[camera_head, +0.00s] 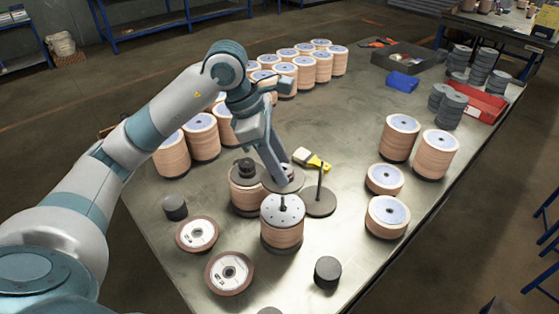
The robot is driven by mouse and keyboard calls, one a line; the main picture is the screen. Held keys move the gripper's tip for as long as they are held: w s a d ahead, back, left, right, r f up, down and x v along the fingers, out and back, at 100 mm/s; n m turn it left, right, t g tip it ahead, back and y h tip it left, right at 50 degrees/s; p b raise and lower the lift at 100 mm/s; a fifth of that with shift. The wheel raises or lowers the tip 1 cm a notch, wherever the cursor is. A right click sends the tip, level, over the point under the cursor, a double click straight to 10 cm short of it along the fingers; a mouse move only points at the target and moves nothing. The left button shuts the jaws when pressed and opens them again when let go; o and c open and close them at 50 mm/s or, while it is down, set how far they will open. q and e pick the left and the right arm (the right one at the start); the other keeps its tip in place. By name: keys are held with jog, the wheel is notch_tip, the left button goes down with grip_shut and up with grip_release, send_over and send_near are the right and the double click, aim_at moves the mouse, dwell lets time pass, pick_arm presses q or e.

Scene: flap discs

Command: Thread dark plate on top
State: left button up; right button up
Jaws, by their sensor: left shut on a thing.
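My left gripper (284,176) comes down from above and is shut on a dark round plate (292,186). The plate is partly hidden by the fingers. It appears just behind the top of a disc stack (282,232), which has a pale holed plate on top and a short dark post (283,205) rising from its middle. I cannot tell the plate's exact height. Left of it stands another stack (246,196) with a dark plate and black knob on top. At the right is an empty round base with a thin upright rod (320,187). My right gripper is not in view.
A yellow-handled brush (314,160) lies behind the rod. Two loose flap discs (230,272) and dark cylinders (328,271) lie in front. Disc stacks (386,215) stand at the right, with more at the back. A red tray (480,104) sits far right. The table centre-right is clear.

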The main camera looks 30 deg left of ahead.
aim_at(279, 189)
pick_arm(q)
jog(key=shift+f+b, duration=1.05)
jog(key=shift+f, duration=1.2)
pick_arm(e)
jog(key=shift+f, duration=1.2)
pick_arm(q)
jog(key=shift+f+b, duration=1.4)
jog(key=shift+b, duration=0.25)
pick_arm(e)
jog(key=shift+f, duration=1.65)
pick_arm(q)
jog(key=shift+a+f, duration=0.1)
jog(key=shift+f, duration=0.1)
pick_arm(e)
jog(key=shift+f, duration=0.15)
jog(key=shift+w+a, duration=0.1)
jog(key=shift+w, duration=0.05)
pick_arm(q)
jog(key=shift+f+b, duration=0.15)
jog(key=shift+b, duration=0.3)
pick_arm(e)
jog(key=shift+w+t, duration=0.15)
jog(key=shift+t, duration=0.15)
